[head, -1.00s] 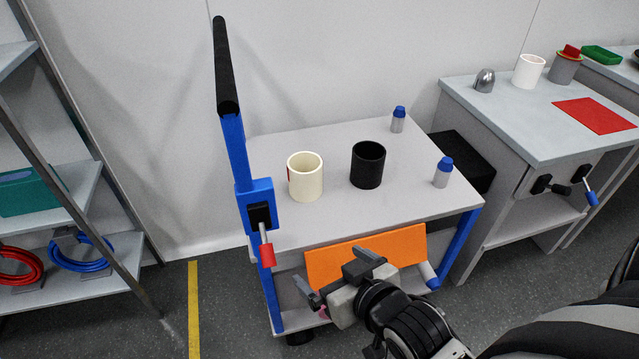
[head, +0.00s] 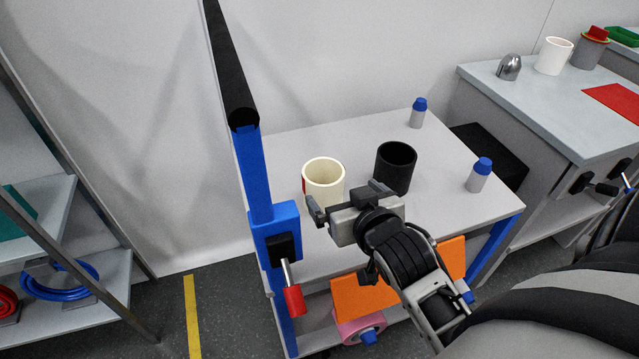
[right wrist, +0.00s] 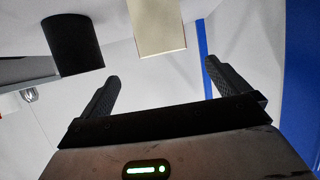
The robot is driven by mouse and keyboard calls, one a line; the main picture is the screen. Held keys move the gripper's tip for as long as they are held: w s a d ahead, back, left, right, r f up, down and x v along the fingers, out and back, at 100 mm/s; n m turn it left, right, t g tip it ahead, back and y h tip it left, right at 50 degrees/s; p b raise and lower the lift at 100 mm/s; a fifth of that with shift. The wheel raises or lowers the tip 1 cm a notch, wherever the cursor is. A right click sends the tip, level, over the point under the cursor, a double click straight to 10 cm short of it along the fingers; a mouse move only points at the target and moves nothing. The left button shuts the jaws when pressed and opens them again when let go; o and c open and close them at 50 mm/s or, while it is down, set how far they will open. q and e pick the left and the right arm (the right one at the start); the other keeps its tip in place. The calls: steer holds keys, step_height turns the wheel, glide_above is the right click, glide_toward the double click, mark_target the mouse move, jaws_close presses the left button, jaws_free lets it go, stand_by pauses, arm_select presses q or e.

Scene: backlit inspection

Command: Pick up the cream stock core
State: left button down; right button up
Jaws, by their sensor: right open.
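The cream stock core (head: 323,178) is a hollow upright cylinder on the grey cart top (head: 285,150), with a small red mark on its left side. My right gripper (head: 345,195) is open and empty, just in front of the core in the head view, its nearer parts overlapping the core's lower right edge. In the right wrist view the core (right wrist: 157,25) shows beyond and between the two open fingers (right wrist: 160,85), apart from them. My left gripper is out of view.
A black cylinder (head: 396,168) stands close to the right of the core. Two blue-capped bottles (head: 417,113) (head: 478,175) stand further right. A blue post with a black handle (head: 232,65) rises at the cart's left edge.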

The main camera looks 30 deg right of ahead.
mark_target(335, 186)
steer(key=x, duration=0.6)
steer(key=shift+b, duration=0.4)
steer(key=b+x, duration=0.1)
steer(key=x, duration=0.3)
steer(key=shift+w+f, duration=0.2)
steer(key=shift+w, duration=0.15)
steer(key=shift+w+f, duration=0.1)
steer(key=shift+w, duration=0.35)
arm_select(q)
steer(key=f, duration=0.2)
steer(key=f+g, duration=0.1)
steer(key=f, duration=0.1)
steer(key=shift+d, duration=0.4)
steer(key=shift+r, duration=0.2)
arm_select(e)
steer(key=c, duration=1)
